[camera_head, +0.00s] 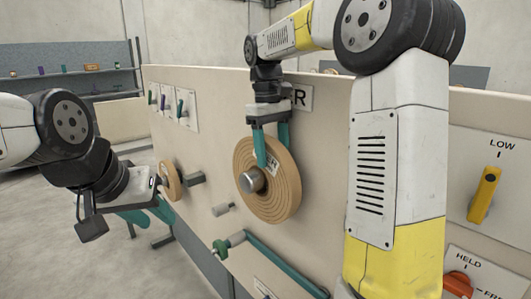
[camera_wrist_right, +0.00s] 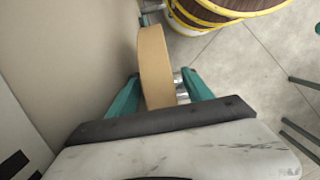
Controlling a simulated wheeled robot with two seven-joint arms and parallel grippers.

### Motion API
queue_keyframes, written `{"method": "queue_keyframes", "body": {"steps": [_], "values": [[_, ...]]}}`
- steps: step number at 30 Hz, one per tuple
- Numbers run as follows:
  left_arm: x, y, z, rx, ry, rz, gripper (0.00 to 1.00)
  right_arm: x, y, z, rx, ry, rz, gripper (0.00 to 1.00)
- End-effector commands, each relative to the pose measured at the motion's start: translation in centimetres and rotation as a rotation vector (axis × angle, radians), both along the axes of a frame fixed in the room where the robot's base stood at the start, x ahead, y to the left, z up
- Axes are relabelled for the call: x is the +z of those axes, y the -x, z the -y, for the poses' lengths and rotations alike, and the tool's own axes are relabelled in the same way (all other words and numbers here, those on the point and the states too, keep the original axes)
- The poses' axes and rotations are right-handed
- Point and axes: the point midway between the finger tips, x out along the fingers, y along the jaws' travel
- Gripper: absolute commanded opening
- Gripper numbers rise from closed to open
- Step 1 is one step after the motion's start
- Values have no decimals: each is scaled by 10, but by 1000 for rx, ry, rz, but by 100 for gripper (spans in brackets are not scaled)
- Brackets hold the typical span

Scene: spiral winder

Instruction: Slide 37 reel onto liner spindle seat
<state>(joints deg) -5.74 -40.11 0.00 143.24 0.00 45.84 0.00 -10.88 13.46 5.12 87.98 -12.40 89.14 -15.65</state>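A large tan wound reel (camera_head: 282,197) with a small printed label stands on edge against the cream panel, below a sign ending in "R". A metal spindle (camera_head: 252,180) pokes out through its centre. My right gripper (camera_head: 270,146) reaches down over the reel's top, one teal finger in front and one behind. In the right wrist view the reel (camera_wrist_right: 155,65) lies between the fingers (camera_wrist_right: 162,80), close to the left finger, with a gap to the right one. My left gripper (camera_head: 148,215) is open and empty, left of the panel. The reel's back side is hidden.
A smaller tan reel (camera_head: 170,180) sits on the panel near my left gripper. A yellow lever (camera_head: 484,194) is at right.

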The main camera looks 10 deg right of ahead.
Motion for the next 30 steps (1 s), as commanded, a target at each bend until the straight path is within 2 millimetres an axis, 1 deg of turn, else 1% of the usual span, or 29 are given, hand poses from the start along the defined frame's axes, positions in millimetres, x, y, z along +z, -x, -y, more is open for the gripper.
{"method": "queue_keyframes", "body": {"steps": [3, 6, 8, 15, 18, 22, 26, 29, 30], "values": [[0, 0, 0, 0, 0, 0, 36, -1, 0, 0, 0, 1, -4, 59], [0, 0, 0, 0, 0, 0, 36, 4, -1, -1, 0, 0, -2, 59], [0, 0, 0, 0, 0, 0, 36, 12, -2, -1, 0, 1, -1, 59], [0, 0, 0, 0, 0, 0, 36, 53, -7, -5, 0, -1, 1, 59], [0, 0, 0, 0, 0, 0, 36, 66, -9, -6, 0, -1, 1, 59], [0, 0, 0, 0, 0, 0, 36, 75, -8, -5, -3, -2, 5, 59], [0, 0, 0, 0, 0, 0, 36, 78, 3, 0, -24, -17, 41, 59], [0, 0, 0, 0, 0, 0, 36, 76, 19, 6, -58, -41, 95, 59], [0, 0, 0, 0, 0, 0, 36, 75, 28, 9, -75, -55, 122, 59]]}}
